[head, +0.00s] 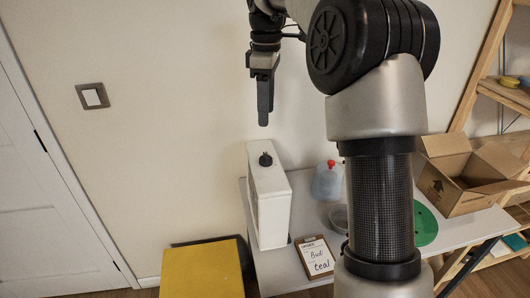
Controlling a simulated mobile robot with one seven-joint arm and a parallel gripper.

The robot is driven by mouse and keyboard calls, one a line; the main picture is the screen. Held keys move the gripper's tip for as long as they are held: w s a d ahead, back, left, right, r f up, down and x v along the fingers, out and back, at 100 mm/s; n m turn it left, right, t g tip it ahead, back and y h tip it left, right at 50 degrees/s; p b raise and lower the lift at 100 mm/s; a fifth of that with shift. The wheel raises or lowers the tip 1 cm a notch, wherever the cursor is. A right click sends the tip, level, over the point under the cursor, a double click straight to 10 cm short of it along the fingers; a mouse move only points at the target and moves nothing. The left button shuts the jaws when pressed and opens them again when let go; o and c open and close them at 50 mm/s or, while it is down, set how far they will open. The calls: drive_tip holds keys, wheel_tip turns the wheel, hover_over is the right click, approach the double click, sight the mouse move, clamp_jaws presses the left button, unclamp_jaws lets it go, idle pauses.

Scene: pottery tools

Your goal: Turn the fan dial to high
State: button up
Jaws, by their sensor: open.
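A slim white upright housing (268,205), which looks like the fan, stands at the left end of the grey table. A small black dial (265,160) sits on its top face. The dial's setting and any markings are too small to read. My gripper (264,118) points down, above the housing and near the wall side in the picture. It is open, seen edge-on, and empty. It looks apart from the dial, with a gap below the fingertips.
An open cardboard box (468,175) is at right. A yellow-topped stand (203,270) is left.

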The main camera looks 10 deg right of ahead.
sight(266, 155)
wheel_tip(266, 155, down, 14)
drive_tip(key=shift+f+b, duration=0.1)
drive_tip(key=shift+b, duration=0.8)
drive_tip(key=c, duration=1.1)
